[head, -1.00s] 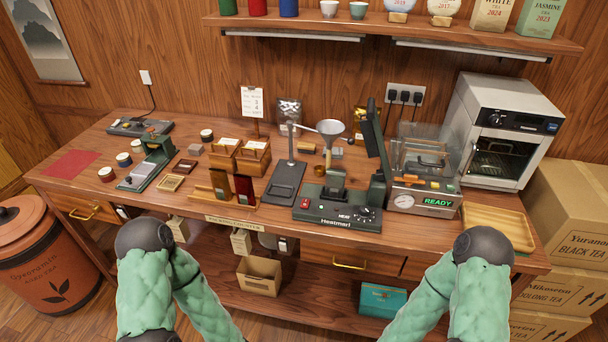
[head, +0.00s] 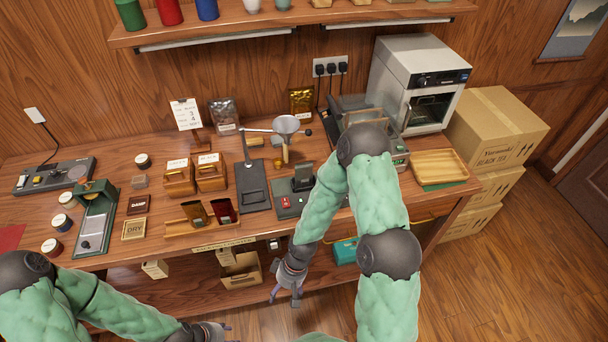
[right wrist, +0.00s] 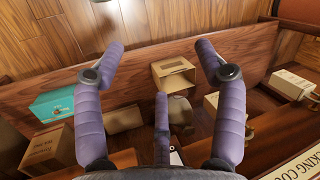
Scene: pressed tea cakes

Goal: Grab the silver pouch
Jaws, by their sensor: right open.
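The silver pouch (head: 223,115) stands upright at the back of the counter, close to the wooden wall, with a pale label low on its front. It is not in the right wrist view. My right gripper (head: 286,291) hangs in front of the counter's front edge, well below and apart from the pouch. In the right wrist view my right gripper (right wrist: 160,52) is open, with nothing between its fingers. My left gripper (head: 221,331) is low at the bottom edge of the head view, far from the pouch, and its jaw opening is unclear.
A gold pouch (head: 301,103) stands to the right of the silver one. A list card (head: 187,114) stands at its left. Wooden boxes (head: 211,177), a dark stand (head: 253,187) and a funnel (head: 286,126) stand in front. A shelf (head: 290,24) hangs above.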

